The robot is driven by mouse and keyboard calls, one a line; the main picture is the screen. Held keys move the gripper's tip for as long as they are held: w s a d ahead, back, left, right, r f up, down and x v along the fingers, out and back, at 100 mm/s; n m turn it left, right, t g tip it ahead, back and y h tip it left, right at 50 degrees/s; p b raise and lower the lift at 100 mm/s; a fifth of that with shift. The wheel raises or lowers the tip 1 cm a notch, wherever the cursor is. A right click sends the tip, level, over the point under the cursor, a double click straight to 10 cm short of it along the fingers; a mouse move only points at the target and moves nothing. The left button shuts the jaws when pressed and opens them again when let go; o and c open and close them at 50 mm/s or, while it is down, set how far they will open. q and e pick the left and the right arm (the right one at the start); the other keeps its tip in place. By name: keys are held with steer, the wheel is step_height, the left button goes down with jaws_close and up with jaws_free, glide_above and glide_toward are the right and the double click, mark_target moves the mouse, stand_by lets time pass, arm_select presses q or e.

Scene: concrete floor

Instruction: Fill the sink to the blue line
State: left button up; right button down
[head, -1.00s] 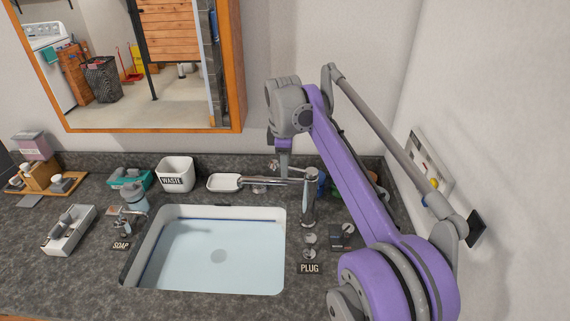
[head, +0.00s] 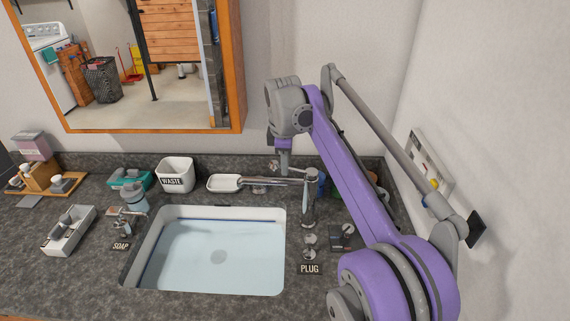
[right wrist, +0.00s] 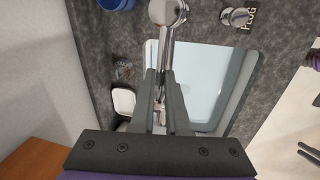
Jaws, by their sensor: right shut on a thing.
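The white sink (head: 276,213) holds pale blue water (head: 200,260). Its blue line (head: 235,220) shows along the back wall, close above the water's edge. The chrome faucet (head: 309,200) stands at the back right corner, its spout pointing left along the back rim. No stream of water is visible. My right gripper (head: 284,172) reaches down to the spout. In the right wrist view, its fingers (right wrist: 161,100) are shut on the chrome spout (right wrist: 174,42), partly hiding it. The plug knob (head: 310,243) sits right of the sink, beside its label. My left gripper is not in view.
A soap pump (head: 123,220) stands left of the sink, a white waste cup (head: 175,172) and a white dish (head: 224,183) behind it. A grey-white tray (head: 69,231) lies farther left. The wall rises close on the right, and a mirror (head: 130,60) hangs behind.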

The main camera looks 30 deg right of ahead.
stand_by(0.8)
steer(key=shift+s+d+r+t+y+p, duration=0.1)
steer(key=shift+d+r+t+y+p, duration=0.15)
steer(key=shift+r, duration=0.2)
steer(key=shift+s+d+r+t+y+p, duration=0.1)
steer(key=shift+d+r+t+y+p, duration=0.1)
steer(key=shift+r+t+y+p, duration=0.45)
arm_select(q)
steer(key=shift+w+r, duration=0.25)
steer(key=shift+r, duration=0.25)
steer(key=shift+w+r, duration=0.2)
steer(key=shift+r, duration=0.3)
arm_select(e)
steer(key=shift+f, duration=0.2)
steer(key=c, duration=0.9)
jaws_free()
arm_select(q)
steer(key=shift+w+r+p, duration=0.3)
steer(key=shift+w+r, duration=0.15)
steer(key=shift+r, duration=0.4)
arm_select(e)
steer(key=v, duration=1)
steer(key=shift+d+r, duration=0.2)
steer(key=shift+r, duration=0.2)
